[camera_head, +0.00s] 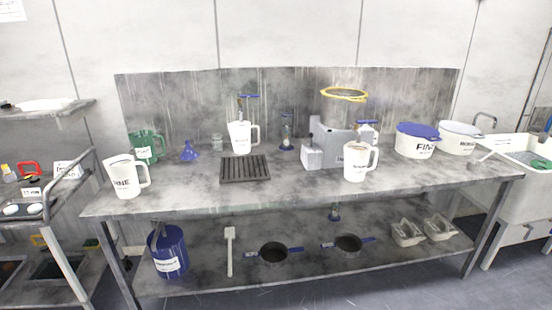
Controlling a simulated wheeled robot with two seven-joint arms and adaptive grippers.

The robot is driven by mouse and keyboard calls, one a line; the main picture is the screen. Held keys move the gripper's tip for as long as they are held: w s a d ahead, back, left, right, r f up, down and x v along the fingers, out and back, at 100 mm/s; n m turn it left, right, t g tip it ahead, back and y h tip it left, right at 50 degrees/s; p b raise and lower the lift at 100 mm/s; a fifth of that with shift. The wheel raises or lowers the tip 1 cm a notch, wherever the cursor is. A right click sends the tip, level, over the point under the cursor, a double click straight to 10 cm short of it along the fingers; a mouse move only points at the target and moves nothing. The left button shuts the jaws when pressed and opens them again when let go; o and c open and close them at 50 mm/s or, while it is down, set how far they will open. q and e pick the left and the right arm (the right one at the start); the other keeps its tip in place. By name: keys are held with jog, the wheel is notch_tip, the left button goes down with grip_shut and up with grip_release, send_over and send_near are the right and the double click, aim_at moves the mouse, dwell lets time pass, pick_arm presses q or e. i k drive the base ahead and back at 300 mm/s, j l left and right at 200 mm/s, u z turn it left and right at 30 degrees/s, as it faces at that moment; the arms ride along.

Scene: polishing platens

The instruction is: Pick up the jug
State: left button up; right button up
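Several jugs stand on the grey metal bench (300,190). A white jug (124,180) with dark lettering stands upright at the left front, its handle to the right. A green jug (144,148) with a white label stands behind it. Another white jug (240,139) stands at the back middle, behind a dark slotted grate. A further white jug (355,163) stands right of the middle near the front edge, handle to the right. The frame does not show which one the task means. Neither of my grippers is in view.
A dark grate (245,168), a blue funnel (189,151) and a grey machine (334,145) with a yellow ring (344,94) are on the bench. The lower shelf (205,281) holds a blue container (169,255) and pans. A sink (525,152) is far right.

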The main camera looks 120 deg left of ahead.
aim_at(356, 155)
jog(key=u, duration=3.25)
